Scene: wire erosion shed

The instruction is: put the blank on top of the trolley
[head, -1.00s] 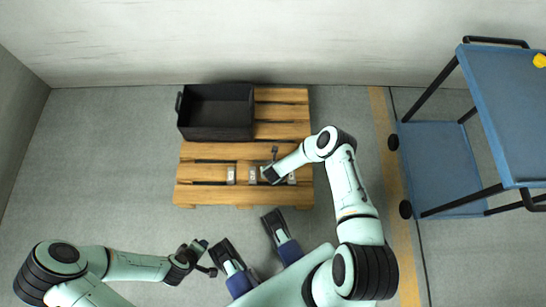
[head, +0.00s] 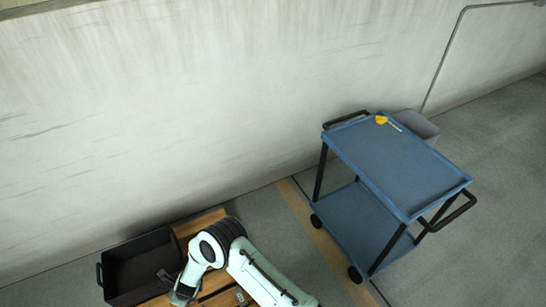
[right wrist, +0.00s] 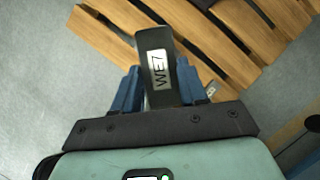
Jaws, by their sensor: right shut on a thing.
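The trolley (head: 350,220) stands right of centre in the head view. It is blue, with an upper and a lower shelf and black handles. Its top (head: 400,170) is mostly bare. The blank (right wrist: 155,45) is a dark block with a white "WE7" label. My right gripper (right wrist: 157,88) is shut on it, with a blue finger on each side. In the head view my right arm reaches over the pallet, left of the trolley; the blank cannot be made out there. My left gripper is out of view.
A yellow object (head: 381,120) lies at the far edge of the trolley top. A black crate (head: 140,262) sits on the wooden pallet (head: 200,222). Another small labelled piece (head: 241,296) lies on the pallet. A grey bin (head: 418,124) stands behind the trolley, near the wall.

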